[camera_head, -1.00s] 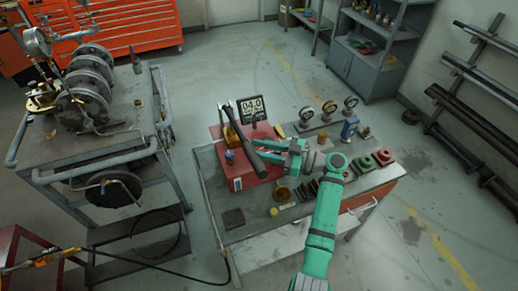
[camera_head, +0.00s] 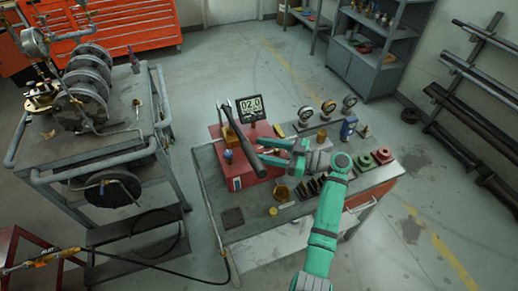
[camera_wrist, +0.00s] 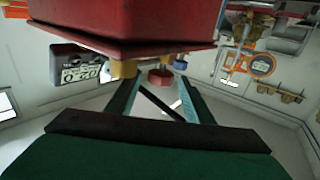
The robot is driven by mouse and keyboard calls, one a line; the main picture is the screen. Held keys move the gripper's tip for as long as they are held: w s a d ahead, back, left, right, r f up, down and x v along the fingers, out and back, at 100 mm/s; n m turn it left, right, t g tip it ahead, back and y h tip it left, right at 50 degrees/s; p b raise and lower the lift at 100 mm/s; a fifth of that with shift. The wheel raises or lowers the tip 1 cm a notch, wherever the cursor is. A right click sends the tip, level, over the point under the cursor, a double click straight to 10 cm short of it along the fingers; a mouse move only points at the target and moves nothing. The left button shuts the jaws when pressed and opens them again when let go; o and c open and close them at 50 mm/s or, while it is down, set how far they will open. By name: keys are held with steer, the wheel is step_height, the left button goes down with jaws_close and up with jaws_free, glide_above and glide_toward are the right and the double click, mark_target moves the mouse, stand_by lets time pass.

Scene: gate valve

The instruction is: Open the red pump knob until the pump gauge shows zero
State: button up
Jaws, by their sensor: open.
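The red pump (camera_head: 240,165) sits on the workbench with a black lever handle (camera_head: 243,140) slanting over it. The pump gauge (camera_head: 252,108) is a dark digital display behind it and reads 02.0. It also shows upside down at the left of the wrist view (camera_wrist: 80,72). My gripper (camera_head: 270,152) reaches in from the right at the pump's right side and is open. In the wrist view a small red knob (camera_wrist: 160,77) lies between my fingertips (camera_wrist: 158,84); contact cannot be told. The knob is hidden in the head view.
Several round dial gauges (camera_head: 328,107) stand at the bench's back. Red and green blocks (camera_head: 382,156) sit at its right. A dark square pad (camera_head: 233,217) lies at the front left. A wheeled cart (camera_head: 100,130) with machinery stands left.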

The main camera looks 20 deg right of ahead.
steer(key=v, duration=0.9)
steer(key=shift+s+d, duration=0.15)
steer(key=shift+s, duration=0.05)
steer(key=shift+w, duration=0.15)
